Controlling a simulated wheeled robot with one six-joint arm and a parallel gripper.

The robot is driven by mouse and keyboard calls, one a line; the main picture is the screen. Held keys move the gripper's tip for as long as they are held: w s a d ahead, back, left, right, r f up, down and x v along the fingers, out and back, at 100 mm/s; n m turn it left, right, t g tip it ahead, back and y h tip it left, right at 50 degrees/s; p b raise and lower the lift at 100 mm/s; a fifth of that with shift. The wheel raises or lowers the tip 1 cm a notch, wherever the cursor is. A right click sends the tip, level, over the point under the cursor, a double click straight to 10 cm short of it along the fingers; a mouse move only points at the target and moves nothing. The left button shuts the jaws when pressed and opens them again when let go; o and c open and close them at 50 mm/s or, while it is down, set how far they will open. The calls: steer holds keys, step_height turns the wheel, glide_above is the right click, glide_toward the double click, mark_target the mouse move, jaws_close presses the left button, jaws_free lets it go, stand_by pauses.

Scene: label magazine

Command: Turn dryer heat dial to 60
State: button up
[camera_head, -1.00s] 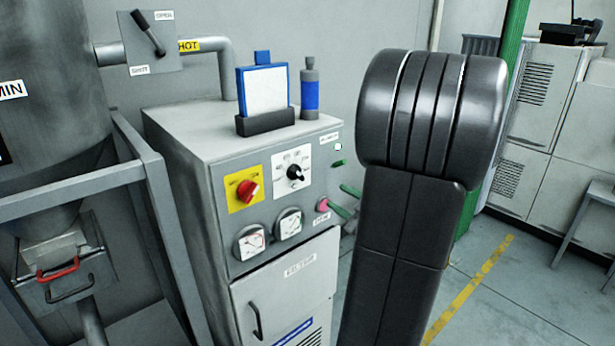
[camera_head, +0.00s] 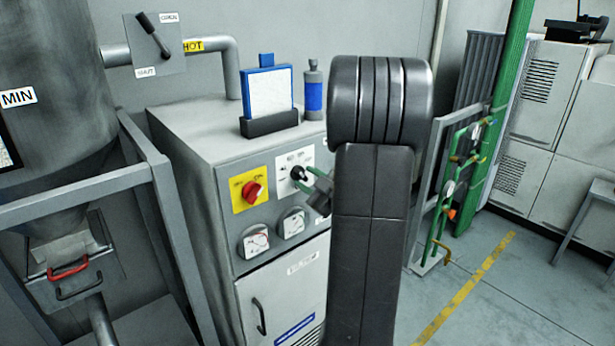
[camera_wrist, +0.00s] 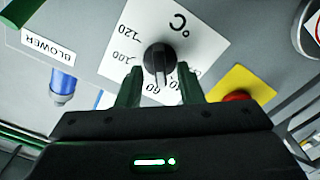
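The heat dial is a black knob (camera_head: 298,173) on a white scale plate marked °C, on the front of the grey dryer cabinet (camera_head: 190,150). In the wrist view the dial (camera_wrist: 158,57) appears upside down, with 120, 100 and 60 legible around it. Its ridge runs roughly up and down in that view, near the 60; its exact setting is unclear. My gripper (camera_head: 310,181) is in front of the plate. In the wrist view my gripper's (camera_wrist: 160,72) green fingers stand apart, one on each side of the dial, with gaps visible.
A red switch on a yellow plate (camera_head: 251,190) sits beside the dial, with two gauges (camera_head: 275,232) below. A grey frame (camera_head: 90,190) is left; a green rack (camera_head: 450,190) is right.

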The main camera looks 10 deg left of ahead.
steer(key=shift+w+a, duration=0.15)
steer(key=shift+a, duration=0.05)
jaws_close()
steer(key=shift+f+m+b, duration=0.1)
steer(key=shift+m+b, duration=0.35)
steer(key=shift+m, duration=1.15)
jaws_free()
